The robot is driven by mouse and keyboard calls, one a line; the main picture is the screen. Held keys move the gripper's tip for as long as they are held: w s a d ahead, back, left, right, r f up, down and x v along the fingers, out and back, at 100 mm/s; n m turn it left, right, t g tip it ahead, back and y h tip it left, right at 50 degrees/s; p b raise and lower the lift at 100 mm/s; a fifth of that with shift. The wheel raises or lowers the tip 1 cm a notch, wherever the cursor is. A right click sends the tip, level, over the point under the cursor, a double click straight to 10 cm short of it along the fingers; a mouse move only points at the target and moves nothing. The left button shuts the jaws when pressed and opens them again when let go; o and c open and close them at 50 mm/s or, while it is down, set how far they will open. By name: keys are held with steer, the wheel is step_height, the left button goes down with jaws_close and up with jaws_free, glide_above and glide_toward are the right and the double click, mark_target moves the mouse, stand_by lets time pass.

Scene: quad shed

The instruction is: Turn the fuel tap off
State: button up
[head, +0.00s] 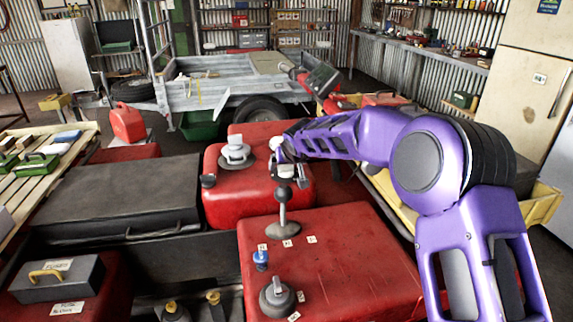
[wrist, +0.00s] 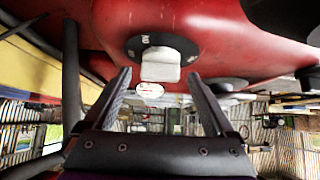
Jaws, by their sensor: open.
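A pale grey tap handle on a dark round plate with small white marks shows in the wrist view (wrist: 160,66); I take it for the fuel tap. It seems to be the grey knob (head: 236,152) on the red tank in the head view. My gripper (wrist: 160,77) is open, with one finger on each side of the handle in the picture. The handle appears ahead of the fingertips; contact cannot be told. The plate's markings are too small to read surely.
A grey lever (head: 283,213) on a round base stands just below my gripper, with small white labels around it. A blue knob (head: 261,258) and another grey knob (head: 276,298) sit nearer on the red body.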

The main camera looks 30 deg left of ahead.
steer(key=shift+r, duration=0.1)
steer(key=v, duration=1.7)
steer(key=shift+s+p, duration=0.15)
steer(key=shift+p, duration=0.25)
